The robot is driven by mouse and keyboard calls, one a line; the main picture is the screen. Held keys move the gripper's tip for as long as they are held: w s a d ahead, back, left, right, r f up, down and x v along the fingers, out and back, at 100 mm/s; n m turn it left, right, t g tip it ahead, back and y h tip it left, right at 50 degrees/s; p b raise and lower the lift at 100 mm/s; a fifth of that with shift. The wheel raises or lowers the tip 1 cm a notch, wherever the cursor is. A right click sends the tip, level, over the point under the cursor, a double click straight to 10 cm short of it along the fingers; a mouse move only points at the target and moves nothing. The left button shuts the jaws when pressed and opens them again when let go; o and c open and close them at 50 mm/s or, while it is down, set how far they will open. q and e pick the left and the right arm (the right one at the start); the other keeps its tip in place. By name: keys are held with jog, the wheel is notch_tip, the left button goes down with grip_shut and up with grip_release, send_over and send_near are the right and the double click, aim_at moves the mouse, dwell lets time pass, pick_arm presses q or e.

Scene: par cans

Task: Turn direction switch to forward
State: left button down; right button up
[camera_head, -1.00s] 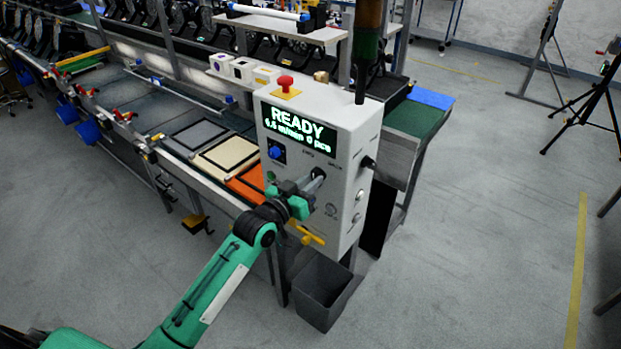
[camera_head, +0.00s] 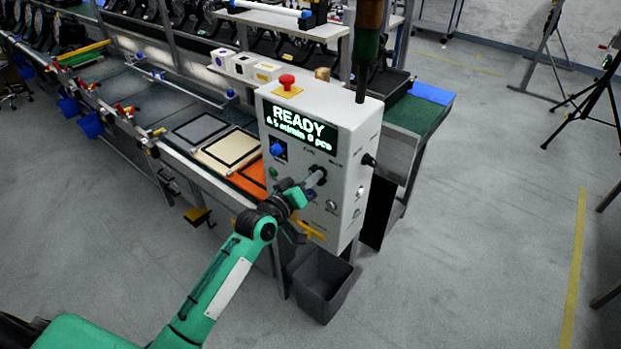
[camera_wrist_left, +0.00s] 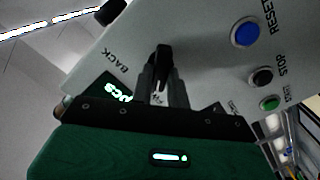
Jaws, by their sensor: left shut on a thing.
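The control box (camera_head: 345,120) stands at the line's end, its lit screen (camera_head: 300,128) reading READY. My left gripper (camera_head: 316,178) reaches its front panel below the screen and is shut on the direction switch, whose body the gripper hides in the head view. In the left wrist view, the black handle of the direction switch (camera_wrist_left: 162,58) stands between the fingers of the left gripper (camera_wrist_left: 159,88). A BACK label lies to its left; another label to its lower right is partly covered. I cannot tell the switch's exact setting. My right gripper is not in view.
A blue RESET button (camera_wrist_left: 246,32), a black STOP button (camera_wrist_left: 262,77) and a green button (camera_wrist_left: 270,103) sit near the switch. A red emergency button (camera_head: 287,81) tops the box. A grey bin (camera_head: 322,285) stands below.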

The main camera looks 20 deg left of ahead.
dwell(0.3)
pick_arm(q)
jog(key=c, duration=1.4)
grip_release()
jog(key=shift+o, duration=0.2)
jog(key=b+v, duration=0.5)
jog(key=v, duration=0.9)
jog(key=shift+w, duration=0.1)
